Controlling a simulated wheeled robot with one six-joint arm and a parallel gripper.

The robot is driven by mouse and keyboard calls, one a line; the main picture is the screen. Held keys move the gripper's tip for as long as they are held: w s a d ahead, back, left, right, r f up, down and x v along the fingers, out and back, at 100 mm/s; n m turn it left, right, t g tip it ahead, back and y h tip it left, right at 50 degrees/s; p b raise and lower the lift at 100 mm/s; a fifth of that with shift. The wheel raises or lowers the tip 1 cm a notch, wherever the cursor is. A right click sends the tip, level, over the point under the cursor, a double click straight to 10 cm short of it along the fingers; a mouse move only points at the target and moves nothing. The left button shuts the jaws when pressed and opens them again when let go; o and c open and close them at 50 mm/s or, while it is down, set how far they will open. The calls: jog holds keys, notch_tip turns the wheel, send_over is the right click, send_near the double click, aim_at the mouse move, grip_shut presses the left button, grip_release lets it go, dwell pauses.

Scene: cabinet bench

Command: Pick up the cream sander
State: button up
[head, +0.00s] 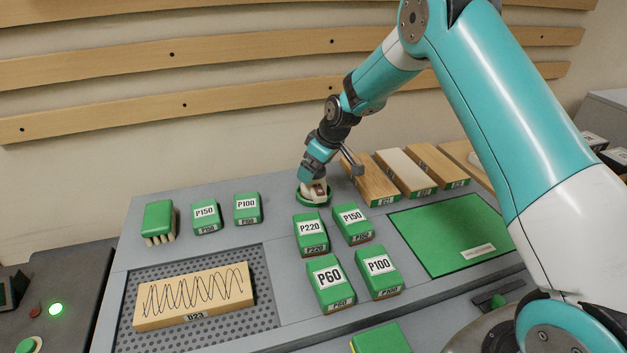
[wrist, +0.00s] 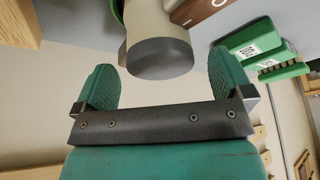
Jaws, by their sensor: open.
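The cream sander (head: 318,193) stands on the grey bench in the head view, below my gripper (head: 312,180), with a green rim at its base. My gripper hides much of it. In the wrist view the sander (wrist: 157,30) shows as a cream cylinder with a dark grey rounded end. This end lies between the two green fingers of my gripper (wrist: 163,75), with a visible gap on each side. The fingers are spread and I see no contact.
Several green sanding blocks (head: 327,281) stand close in front of the sander. Wooden boards (head: 370,181) lie just to its right, beside a green mat (head: 455,236). A scribbled board (head: 195,297) lies on a perforated plate at front left. A green brush (head: 158,221) stands far left.

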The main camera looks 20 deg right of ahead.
jog(key=shift+x, duration=1)
jog(key=shift+c, duration=0.2)
jog(key=shift+r, duration=0.15)
jog(key=c, duration=1.5)
jog(key=shift+c, duration=0.2)
notch_tip(320, 180, up, 18)
jog(key=b, duration=0.3)
